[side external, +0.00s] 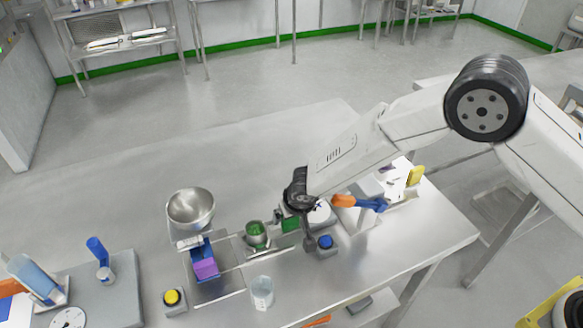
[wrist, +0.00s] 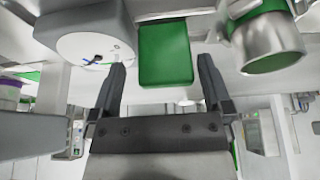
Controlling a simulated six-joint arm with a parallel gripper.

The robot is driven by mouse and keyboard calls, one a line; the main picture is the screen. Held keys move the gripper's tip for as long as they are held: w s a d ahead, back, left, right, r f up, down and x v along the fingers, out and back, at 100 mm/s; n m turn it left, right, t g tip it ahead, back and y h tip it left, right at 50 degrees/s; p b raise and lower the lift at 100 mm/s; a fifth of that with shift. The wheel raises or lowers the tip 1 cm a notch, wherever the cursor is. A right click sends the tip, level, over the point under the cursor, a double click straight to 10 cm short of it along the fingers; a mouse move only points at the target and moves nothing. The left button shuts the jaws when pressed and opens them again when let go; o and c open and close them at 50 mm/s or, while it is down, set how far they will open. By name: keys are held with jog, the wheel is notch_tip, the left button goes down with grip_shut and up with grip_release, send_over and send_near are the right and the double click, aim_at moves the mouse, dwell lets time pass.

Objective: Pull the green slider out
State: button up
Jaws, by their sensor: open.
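The green slider (side external: 290,226) is a small green block at the right of a steel cup in the side view. In the wrist view the green slider (wrist: 165,52) shows as a flat green face straight ahead. My gripper (side external: 296,231) is low over the table at the slider. In the wrist view my open gripper (wrist: 161,64) has one dark finger on each side of the green face, with visible gaps. I cannot tell how far the fingertips reach along the slider.
A steel cup with green contents (side external: 257,234) stands left of the slider; a white round device (wrist: 85,35) is close on the other side. A blue button (side external: 325,242), a clear beaker (side external: 262,291), a purple-and-blue box (side external: 204,263) and a steel bowl (side external: 190,208) are nearby.

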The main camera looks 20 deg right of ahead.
jog(key=v, duration=0.7)
jog(key=shift+r, duration=0.35)
jog(key=shift+s+r, duration=0.1)
jog(key=shift+s, duration=0.15)
jog(key=s+d+r+y, duration=0.1)
jog(key=s+d+r, duration=0.1)
jog(key=d+r, duration=0.1)
jog(key=s+d+r+n+t+y, duration=0.1)
jog(key=s+d+r, duration=0.1)
jog(key=d+r, duration=0.1)
jog(key=s+d+r+t, duration=0.1)
jog(key=s+d+r, duration=0.1)
jog(key=s+r, duration=0.1)
jog(key=shift+d+r+n+y, duration=0.15)
jog(key=shift+d+n+y, duration=0.25)
jog(key=s+d+m+g+h, duration=0.1)
jog(key=s+d+g, duration=0.1)
jog(key=s+d, duration=0.4)
jog(key=s+d+g+h, duration=0.1)
jog(key=s+d, duration=0.5)
jog(key=d, duration=0.5)
jog(key=shift+f+m+g+h, duration=0.3)
jog(key=shift+m+g+h, duration=0.1)
